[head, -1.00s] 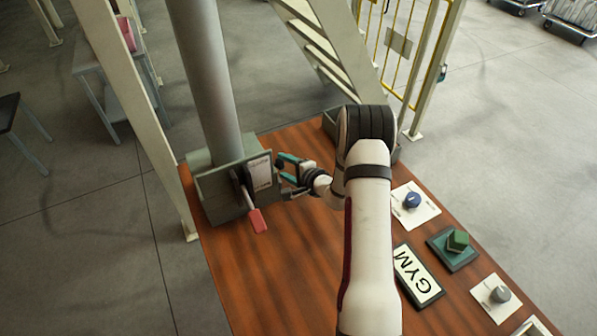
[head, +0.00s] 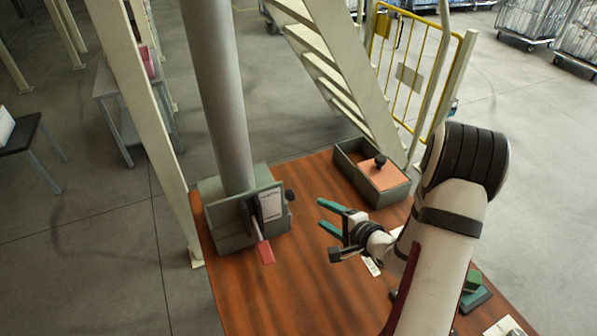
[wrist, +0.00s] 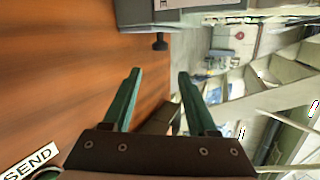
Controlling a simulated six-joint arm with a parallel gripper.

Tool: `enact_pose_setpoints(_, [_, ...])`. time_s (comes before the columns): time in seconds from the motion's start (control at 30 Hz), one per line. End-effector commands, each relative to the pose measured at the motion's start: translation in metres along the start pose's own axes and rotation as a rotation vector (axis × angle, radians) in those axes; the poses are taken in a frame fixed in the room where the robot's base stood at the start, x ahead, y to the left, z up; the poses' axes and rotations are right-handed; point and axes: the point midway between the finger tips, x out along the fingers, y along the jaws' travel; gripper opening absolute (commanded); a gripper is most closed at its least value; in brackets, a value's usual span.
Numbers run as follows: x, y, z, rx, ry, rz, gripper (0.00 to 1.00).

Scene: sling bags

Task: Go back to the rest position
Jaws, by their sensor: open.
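My gripper (head: 329,228) is open and empty above the wooden table (head: 310,290) in the head view. It is to the right of the grey box (head: 225,220) with the red-handled lever (head: 265,252) and a dark knob (head: 290,196) on its side, apart from them. In the wrist view my gripper (wrist: 158,85) shows two teal fingers spread wide with nothing between them. The box's edge (wrist: 150,20) and the knob (wrist: 160,42) show beyond the fingers.
A green block (head: 473,282) is partly behind my arm. A SEND label (wrist: 30,160) lies at lower left in the wrist view. The table's front middle is clear.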

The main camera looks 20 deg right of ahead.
Motion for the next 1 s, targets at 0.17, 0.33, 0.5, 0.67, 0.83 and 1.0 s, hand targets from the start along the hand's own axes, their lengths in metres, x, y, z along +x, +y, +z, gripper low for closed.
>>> enact_pose_setpoints(0.17, [0.0, -0.021, 0.036, -0.029, -0.112, 0.0, 0.59])
enact_pose_setpoints(0.33, [-0.041, -0.059, 0.192, -0.167, -0.562, 0.144, 0.59])
enact_pose_setpoints(0.5, [-0.163, -0.012, 0.302, -0.482, -0.863, 0.617, 0.59])
enact_pose_setpoints(0.67, [-0.239, 0.028, 0.276, -0.788, -0.697, 0.956, 0.59])
enact_pose_setpoints(0.83, [-0.258, 0.031, 0.251, -0.897, -0.547, 1.032, 0.59])
enact_pose_setpoints(1.0, [-0.258, 0.031, 0.249, -0.898, -0.54, 1.037, 0.59])
